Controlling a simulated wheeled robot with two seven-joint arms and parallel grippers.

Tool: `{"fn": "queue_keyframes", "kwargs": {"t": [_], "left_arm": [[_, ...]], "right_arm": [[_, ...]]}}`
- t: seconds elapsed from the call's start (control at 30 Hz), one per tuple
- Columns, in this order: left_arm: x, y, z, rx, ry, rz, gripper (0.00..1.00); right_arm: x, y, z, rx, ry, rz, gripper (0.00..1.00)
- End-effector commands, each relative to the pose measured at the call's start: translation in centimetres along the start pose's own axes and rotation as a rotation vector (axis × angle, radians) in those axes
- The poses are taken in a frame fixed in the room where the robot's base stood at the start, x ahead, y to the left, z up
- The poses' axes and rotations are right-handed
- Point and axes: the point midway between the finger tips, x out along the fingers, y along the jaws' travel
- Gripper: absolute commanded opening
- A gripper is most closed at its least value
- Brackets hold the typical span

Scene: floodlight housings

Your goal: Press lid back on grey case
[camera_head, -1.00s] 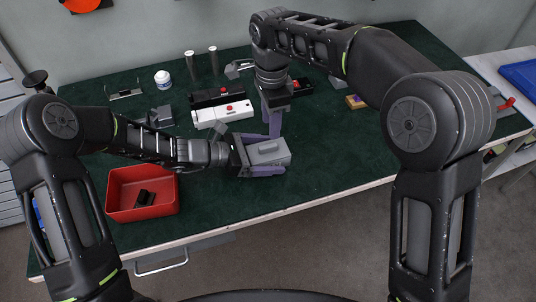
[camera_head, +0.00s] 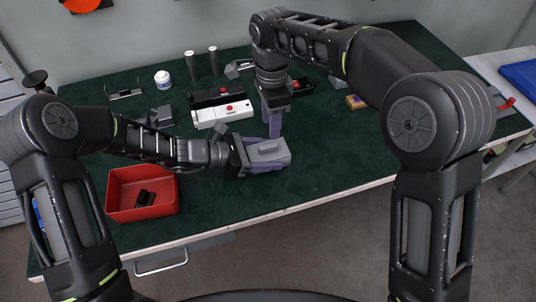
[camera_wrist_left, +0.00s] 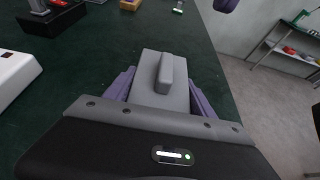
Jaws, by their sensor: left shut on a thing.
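The grey case (camera_head: 277,158) lies on the green bench top near its front edge, pointing right. A grey lid with a raised bar (camera_head: 268,149) seems to form its top; the seam is too small to make out. The bar also shows in the left wrist view (camera_wrist_left: 165,74). My left gripper (camera_head: 266,158) lies low and is shut on the case, with a purple finger along each side. My right gripper (camera_head: 272,123) points down with purple fingers, apparently above the bench; its gap is unclear and its height over the case cannot be told.
A red bin (camera_head: 142,208) with a black part inside stands front left. A white box with a red button (camera_head: 223,115) and a black box (camera_head: 215,97) stand behind the case. A white jar (camera_head: 162,79) is farther back. The bench right of the case is clear.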

Motion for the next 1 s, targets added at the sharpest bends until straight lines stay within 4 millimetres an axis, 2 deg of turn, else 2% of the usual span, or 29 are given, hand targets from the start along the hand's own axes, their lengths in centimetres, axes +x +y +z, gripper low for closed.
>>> {"fn": "queue_keyframes", "kwargs": {"t": [0.03,0.2,0.33,0.63,0.8,0.83,1.0], "left_arm": [[-0.01,0.02,0.0,0.0,0.0,0.0,0.14],[-0.01,0.02,0.0,0.0,0.0,0.0,0.0],[-0.01,0.02,0.0,0.0,0.0,0.0,0.0],[-0.01,0.02,0.0,0.0,0.0,0.0,0.0],[-0.01,0.03,0.01,0.0,0.0,0.001,0.0],[-0.01,0.03,0.01,0.0,0.0,0.001,0.65],[-0.01,0.02,0.0,0.0,0.0,0.0,0.79]], "right_arm": [[0.0,0.0,0.0,0.0,0.0,0.0,0.4],[0.0,0.0,0.0,0.0,0.0,0.0,0.4],[0.0,0.0,0.0,0.0,0.0,0.0,0.41],[0.0,0.0,0.0,0.0,0.0,0.0,0.65],[0.0,0.0,0.0,0.0,0.0,0.0,0.65],[0.0,0.0,0.0,0.0,0.0,0.0,0.65],[0.0,0.0,0.0,0.0,0.0,0.0,0.65]]}}
